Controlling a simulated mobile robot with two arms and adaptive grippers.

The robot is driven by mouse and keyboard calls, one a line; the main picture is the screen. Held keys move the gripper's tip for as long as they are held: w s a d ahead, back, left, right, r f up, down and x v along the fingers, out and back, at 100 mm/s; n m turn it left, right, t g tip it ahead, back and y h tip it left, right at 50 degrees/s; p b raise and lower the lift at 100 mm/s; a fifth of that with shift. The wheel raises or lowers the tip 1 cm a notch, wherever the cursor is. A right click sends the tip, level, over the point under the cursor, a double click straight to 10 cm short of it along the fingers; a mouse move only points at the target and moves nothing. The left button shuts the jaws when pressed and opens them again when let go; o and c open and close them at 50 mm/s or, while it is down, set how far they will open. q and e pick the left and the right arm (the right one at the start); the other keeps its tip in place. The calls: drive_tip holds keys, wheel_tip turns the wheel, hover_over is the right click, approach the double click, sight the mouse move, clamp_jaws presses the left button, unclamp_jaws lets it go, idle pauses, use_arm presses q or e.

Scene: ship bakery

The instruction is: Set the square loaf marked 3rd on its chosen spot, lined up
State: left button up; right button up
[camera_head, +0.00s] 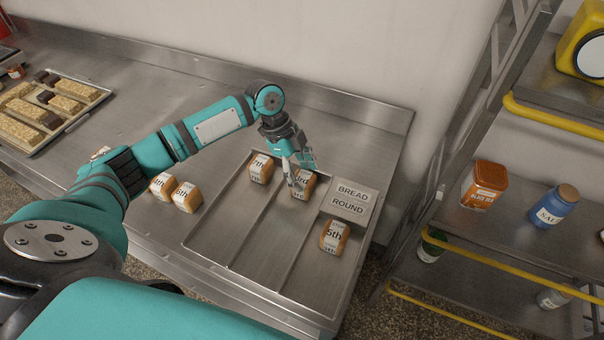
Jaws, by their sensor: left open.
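The square loaf marked 3rd (300,192) sits upright at the back of the middle lane of a metal tray (225,235). My left gripper (299,172) is open, its fingers pointing down at the loaf. One finger shows in front of the loaf's left part and hides some of its label. I cannot tell whether the fingers touch it. The loaf marked 7th (261,169) stands at the back of the left lane. The loaf marked 5th (334,237) stands in the right lane, in front of the BREAD ROUND sign (349,199). My right gripper is not in view.
Two more loaves, one marked 4th (161,187) and one with a hard-to-read label (186,198), stand close together left of the tray. A tray of bars (38,146) lies far left. A shelf rack (540,205) with jars stands right. The lanes' front parts are bare.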

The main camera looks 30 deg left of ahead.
use_arm(q)
drive_tip(key=b+v, duration=0.1)
drive_tip(key=v, duration=1)
drive_tip(key=shift+r+b, duration=0.15)
drive_tip(key=shift+b, duration=0.2)
drive_tip(key=shift+a, duration=0.1)
